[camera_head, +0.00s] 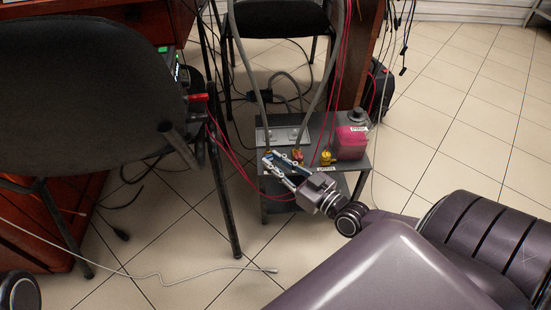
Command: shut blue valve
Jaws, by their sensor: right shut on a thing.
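A small dark metal stand (341,184) on the floor holds the valves and hoses. My right gripper (281,164) reaches over its front left part from the lower right. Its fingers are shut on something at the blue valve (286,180). Only a little blue shows around the fingers, so the angle of the valve's handle cannot be told. A red valve (297,154) sits just behind the gripper, and a yellow valve (327,157) stands to its right. My left gripper is not in view.
A pink-filled container (350,143) stands on the stand's right side. Grey hoses (325,88) and red cables (341,62) hang down to the stand. A black chair (85,95) is at left. A loose grey cable (200,274) lies on the tiled floor.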

